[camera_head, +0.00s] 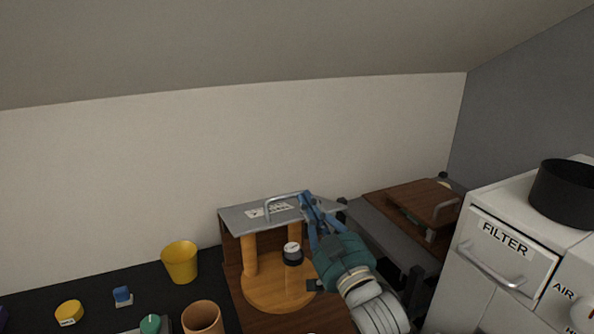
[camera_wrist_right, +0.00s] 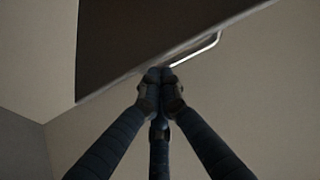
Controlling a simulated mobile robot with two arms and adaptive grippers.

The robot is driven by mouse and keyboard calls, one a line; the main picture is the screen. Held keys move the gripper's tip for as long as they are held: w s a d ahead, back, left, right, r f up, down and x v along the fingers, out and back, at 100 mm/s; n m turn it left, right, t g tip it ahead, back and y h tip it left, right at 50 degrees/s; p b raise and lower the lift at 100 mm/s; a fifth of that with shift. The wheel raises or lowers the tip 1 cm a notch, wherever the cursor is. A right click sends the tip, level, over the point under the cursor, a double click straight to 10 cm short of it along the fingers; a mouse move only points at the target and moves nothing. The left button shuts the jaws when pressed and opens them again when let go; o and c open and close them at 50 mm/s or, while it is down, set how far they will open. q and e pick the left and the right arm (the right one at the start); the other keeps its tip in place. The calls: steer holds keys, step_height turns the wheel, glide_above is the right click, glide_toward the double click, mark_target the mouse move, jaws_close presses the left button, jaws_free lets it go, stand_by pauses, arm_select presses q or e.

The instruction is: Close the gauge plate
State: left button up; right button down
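The gauge plate is a grey flap (camera_head: 240,220) with a white label and a bar handle (camera_head: 284,195). It lies roughly level, raised over a wooden stand with a round orange base and posts. My right gripper (camera_head: 306,196) is at the right end of the handle. In the right wrist view the fingertips (camera_wrist_right: 160,76) are together around the end of the handle (camera_wrist_right: 200,50), under the dark plate (camera_wrist_right: 140,35). The exact grip on the bar is partly hidden by the fingers. My left gripper is out of view.
A black and white knob (camera_head: 292,254) stands beneath the plate. A yellow cup (camera_head: 180,263) and an orange-brown cup (camera_head: 202,318) stand to the left. A brown-lidded box (camera_head: 405,205) and a white FILTER cabinet (camera_head: 470,285) are close on the right. The sloped ceiling hangs above.

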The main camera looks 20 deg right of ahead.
step_height(320, 180, up, 4)
steer(key=shift+w+d+f+p, duration=0.15)
steer(key=shift+f+p, duration=0.1)
steer(key=shift+p, duration=0.9)
steer(key=s+f+b, duration=0.4)
steer(key=s+f, duration=0.2)
steer(key=s, duration=0.2)
step_height(320, 180, up, 9)
steer(key=t+p, duration=0.3)
steer(key=p, duration=1.1)
glide_above(274, 199)
steer(key=s+d, duration=0.1)
steer(key=d, duration=0.1)
steer(key=f, duration=0.3)
steer(key=shift+d, duration=0.2)
steer(key=shift+s+f, duration=0.2)
steer(key=shift+f, duration=0.1)
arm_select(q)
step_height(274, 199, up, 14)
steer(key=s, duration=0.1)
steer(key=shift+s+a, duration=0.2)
arm_select(e)
steer(key=shift+f, duration=0.25)
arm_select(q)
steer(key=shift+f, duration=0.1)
